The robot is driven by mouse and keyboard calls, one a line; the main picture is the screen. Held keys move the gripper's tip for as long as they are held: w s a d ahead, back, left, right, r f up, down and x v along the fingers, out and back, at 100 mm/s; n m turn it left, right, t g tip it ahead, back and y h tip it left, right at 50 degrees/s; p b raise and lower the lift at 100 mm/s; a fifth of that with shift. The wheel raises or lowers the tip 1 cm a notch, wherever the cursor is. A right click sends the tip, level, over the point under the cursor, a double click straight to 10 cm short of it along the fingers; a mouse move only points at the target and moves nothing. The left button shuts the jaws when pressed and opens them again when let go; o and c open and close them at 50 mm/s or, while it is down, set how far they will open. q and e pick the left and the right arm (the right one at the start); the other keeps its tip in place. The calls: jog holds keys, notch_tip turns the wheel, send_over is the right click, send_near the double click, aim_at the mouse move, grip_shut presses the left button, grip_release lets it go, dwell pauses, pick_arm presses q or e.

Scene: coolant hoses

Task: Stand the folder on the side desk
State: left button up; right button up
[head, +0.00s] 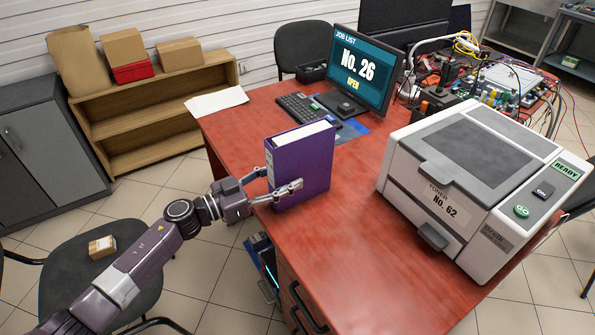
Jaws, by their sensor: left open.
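The purple folder (304,164) stands upright on the red-brown wooden desk (358,252), near its left edge. White paper shows along its top. My left gripper (278,182) is at the folder's lower left, with its fingers apart. One finger lies in front of the folder's purple side and the other is near the spine at the left. I cannot tell whether the fingers touch it. My right gripper is not in view.
A large printer (470,185) stands on the desk's right side. A monitor (358,72), a keyboard (312,112) and loose papers (217,101) are at the back. Cluttered cables and devices (500,82) lie behind the printer. The desk front is clear. A chair (75,280) with a small box is at lower left.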

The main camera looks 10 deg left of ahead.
pick_arm(q)
jog(key=v, duration=0.7)
jog(key=shift+s+a+r, duration=0.1)
jog(key=shift+s+a, duration=0.05)
jog(key=shift+s, duration=0.05)
